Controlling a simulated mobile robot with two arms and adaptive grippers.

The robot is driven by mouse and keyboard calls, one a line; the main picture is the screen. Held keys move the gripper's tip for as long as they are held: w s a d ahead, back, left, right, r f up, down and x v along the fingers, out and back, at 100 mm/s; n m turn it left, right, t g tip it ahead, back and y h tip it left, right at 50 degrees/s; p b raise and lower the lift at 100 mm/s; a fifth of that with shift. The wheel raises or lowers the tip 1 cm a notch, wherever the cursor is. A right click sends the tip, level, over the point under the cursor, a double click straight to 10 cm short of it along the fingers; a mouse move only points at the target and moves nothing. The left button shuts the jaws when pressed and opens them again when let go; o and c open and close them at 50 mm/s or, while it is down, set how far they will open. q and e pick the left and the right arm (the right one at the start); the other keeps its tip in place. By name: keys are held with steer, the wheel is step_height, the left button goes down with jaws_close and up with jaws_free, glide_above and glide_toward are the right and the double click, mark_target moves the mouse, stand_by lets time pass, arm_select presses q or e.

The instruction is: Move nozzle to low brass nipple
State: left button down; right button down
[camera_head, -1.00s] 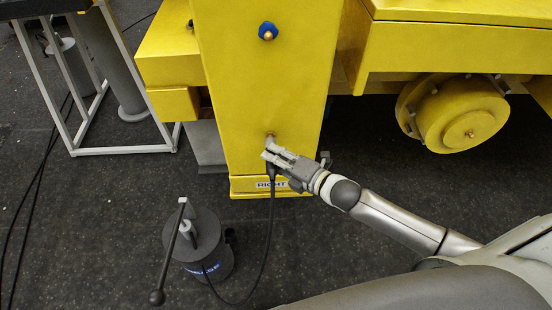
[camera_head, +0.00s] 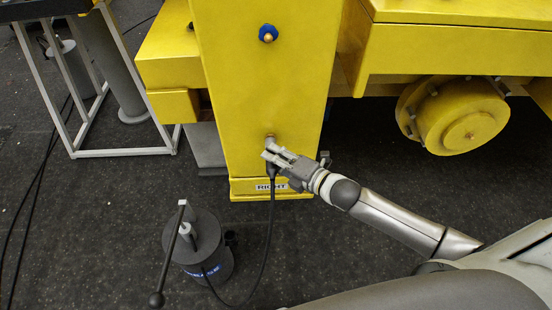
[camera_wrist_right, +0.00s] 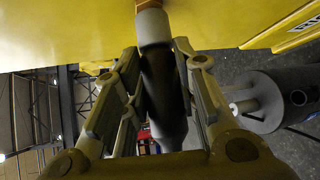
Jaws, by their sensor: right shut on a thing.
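My right gripper (camera_head: 272,154) is at the lower front of the yellow column (camera_head: 264,90). It also shows in the right wrist view (camera_wrist_right: 160,75), shut on the dark nozzle (camera_wrist_right: 163,90) with its pale tip (camera_wrist_right: 153,25). The tip points at the column face and meets the spot of the low brass nipple, of which only a brassy bit (camera_wrist_right: 150,3) shows above the tip. In the head view I cannot tell how far the tip sits over the nipple. A black hose (camera_head: 270,225) hangs from the nozzle. My left gripper is not in view.
A dark grease pump (camera_head: 198,250) with a lever handle stands on the floor at the lower left, joined to the hose. A blue-ringed upper nipple (camera_head: 268,33) is higher on the column. A yellow round hub (camera_head: 462,113) is at the right. A white-framed stand (camera_head: 120,151) is at the left.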

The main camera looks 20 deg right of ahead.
steer(key=shift+w, duration=0.3)
steer(key=c, duration=1.1)
jaws_free()
steer(key=shift+d, duration=0.1)
steer(key=shift+o, duration=0.2)
steer(key=v, duration=1.2)
steer(key=shift+d, duration=0.1)
